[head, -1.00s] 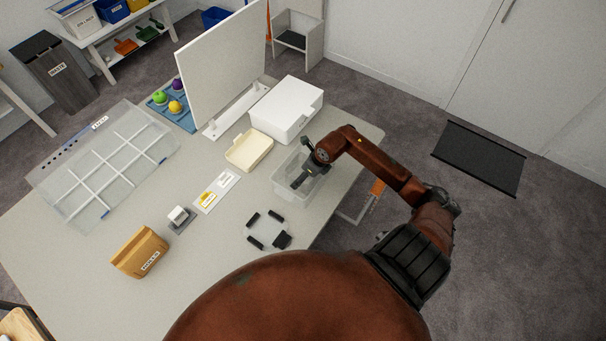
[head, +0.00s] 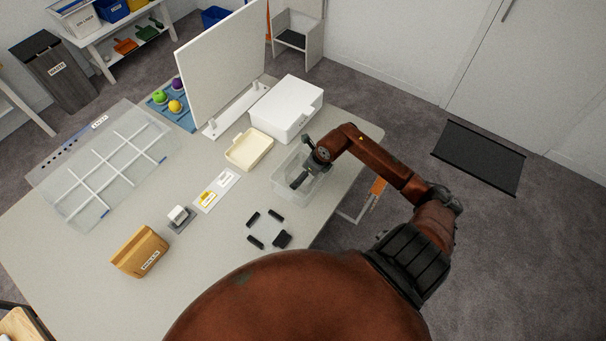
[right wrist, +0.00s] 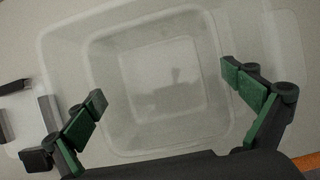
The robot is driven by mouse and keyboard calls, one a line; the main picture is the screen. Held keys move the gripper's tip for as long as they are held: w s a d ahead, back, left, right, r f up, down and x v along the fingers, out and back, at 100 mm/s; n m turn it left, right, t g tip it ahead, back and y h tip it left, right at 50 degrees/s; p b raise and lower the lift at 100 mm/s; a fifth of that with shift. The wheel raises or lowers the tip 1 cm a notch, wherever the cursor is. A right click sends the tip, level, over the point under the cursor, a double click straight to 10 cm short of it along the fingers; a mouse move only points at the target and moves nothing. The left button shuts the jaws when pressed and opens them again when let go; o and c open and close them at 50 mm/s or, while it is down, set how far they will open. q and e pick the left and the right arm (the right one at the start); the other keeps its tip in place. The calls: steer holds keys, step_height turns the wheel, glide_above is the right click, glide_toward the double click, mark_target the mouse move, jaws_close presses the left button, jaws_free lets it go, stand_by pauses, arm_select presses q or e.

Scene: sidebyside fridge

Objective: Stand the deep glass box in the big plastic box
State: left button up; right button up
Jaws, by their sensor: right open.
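A clear, deep, open-topped box (head: 284,186) stands upright on the table near its right edge. In the right wrist view nested rounded-square outlines show: an outer clear wall (right wrist: 62,75) and an inner one around a pale floor (right wrist: 165,75). They look like one clear box inside another, but I cannot tell for sure which is glass and which plastic. My right gripper (head: 299,170) is over this box, fingers pointing down. In the right wrist view its green-padded fingers (right wrist: 165,92) are spread wide, with nothing between them. My left gripper is out of view.
A white lidded box (head: 287,108) and a cream tray (head: 249,150) stand behind the clear box. A clear divided tray (head: 108,165), a brown pouch (head: 140,252) and a white upright board (head: 222,65) are further left.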

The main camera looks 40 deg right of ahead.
steer(key=b+v, duration=0.1)
steer(key=v, duration=1)
